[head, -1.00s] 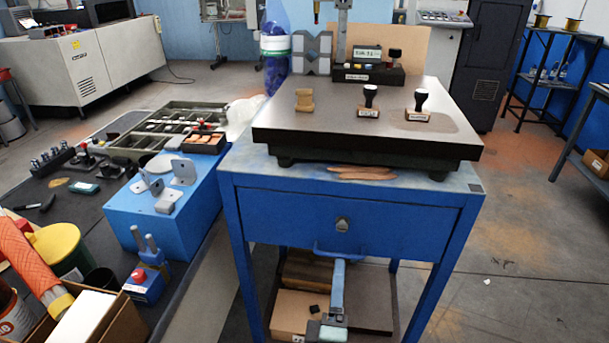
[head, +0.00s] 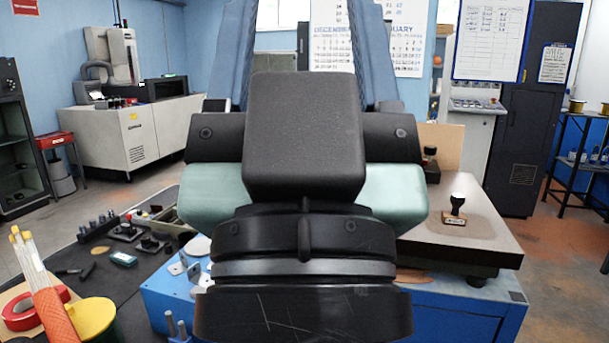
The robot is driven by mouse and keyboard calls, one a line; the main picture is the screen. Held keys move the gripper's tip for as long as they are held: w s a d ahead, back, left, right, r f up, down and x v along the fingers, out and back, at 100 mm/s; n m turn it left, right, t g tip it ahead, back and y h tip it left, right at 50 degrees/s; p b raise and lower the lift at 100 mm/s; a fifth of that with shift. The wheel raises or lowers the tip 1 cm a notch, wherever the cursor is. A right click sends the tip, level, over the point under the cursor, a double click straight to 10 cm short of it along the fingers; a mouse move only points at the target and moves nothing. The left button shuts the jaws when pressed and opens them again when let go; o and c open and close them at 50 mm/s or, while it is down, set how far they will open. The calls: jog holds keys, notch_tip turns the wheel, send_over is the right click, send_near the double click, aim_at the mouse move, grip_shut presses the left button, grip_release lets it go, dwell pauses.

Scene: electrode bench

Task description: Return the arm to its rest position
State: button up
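My gripper (head: 304,12) fills the middle of the head view, close to the camera and pointing up. Its dark wrist is at the bottom, with a black body and pale green side parts above. Two blue-grey fingers rise on either side, set wide apart. Their tips are cut off by the top edge of the picture. The wall shows between the visible parts of the fingers, and I see nothing held there. The gripper hides much of the blue cabinet (head: 455,318) and of the dark-edged surface plate (head: 430,238) on it.
A black-handled stamp (head: 456,206) stands on the plate at right. The dark bench (head: 95,283) at left carries a blue box (head: 160,296), several small tools, a red tape roll (head: 22,308) and an orange-wrapped bundle (head: 54,318). A grey machine (head: 125,135) stands behind, with floor between.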

notch_tip(320, 180, up, 14)
jog(key=p, duration=1)
jog(key=shift+f+p, duration=0.25)
jog(key=shift+p, duration=0.15)
